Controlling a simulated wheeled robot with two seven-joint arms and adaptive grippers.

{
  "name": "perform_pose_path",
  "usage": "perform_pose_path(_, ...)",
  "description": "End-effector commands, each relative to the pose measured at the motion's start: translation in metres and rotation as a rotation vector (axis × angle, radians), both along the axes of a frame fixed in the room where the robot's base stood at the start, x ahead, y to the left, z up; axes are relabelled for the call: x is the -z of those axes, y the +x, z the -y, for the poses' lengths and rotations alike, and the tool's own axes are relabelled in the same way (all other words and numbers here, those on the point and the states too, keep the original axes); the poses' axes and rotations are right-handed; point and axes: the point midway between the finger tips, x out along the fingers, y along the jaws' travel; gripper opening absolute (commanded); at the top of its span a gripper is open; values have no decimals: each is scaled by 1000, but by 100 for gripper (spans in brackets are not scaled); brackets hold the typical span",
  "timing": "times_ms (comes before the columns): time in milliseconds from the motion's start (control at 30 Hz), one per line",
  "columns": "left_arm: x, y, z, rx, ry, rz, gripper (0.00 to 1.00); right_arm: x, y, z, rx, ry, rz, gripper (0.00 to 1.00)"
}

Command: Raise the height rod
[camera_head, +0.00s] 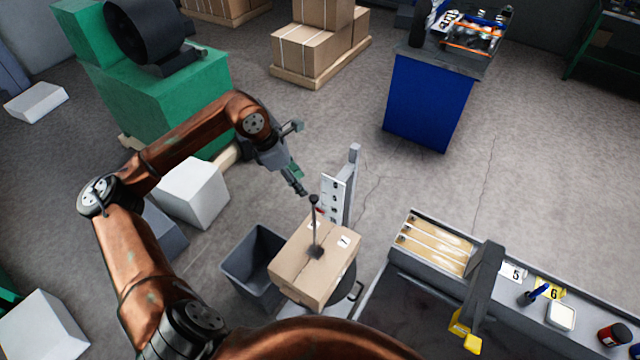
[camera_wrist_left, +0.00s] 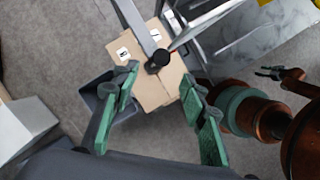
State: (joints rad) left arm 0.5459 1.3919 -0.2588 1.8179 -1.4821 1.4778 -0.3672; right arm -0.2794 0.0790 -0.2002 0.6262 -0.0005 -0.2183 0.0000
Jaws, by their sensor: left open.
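The height rod (camera_head: 314,226) is a thin dark upright rod with a round knob on top and a dark foot resting on a cardboard box (camera_head: 292,263). A red pointer beside its upper part lies near a white scale plate (camera_head: 333,183) on a grey post (camera_head: 354,172). My left gripper (camera_head: 298,158) is open and empty, above and to the left of the knob, apart from it. In the left wrist view, the knob (camera_wrist_left: 160,57) shows in the gap between my green fingers (camera_wrist_left: 160,78), with the box below.
A grey bin (camera_head: 247,268) stands left of the box. A grey bench with a tray (camera_head: 433,243) and number cards (camera_head: 513,271) is at the right. A green machine (camera_head: 165,105) and a blue cabinet (camera_head: 425,100) stand behind. The floor between them is open.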

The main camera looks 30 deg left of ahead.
Motion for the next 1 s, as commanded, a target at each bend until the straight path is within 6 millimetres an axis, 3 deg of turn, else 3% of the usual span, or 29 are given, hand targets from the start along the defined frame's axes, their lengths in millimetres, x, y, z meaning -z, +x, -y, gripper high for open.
perform_pose_path(400,51,20,28,22,-3,-3,40,-10,-42,2,11,-3,-50,40)
perform_pose_path(600,68,24,31,20,-1,-1,40,-13,-31,3,8,-4,-38,40)
perform_pose_path(900,71,24,31,17,0,-1,40,-14,-14,2,5,-3,-15,40)
perform_pose_path(1000,71,24,31,17,0,-1,34,-14,-15,3,5,-3,-16,40)
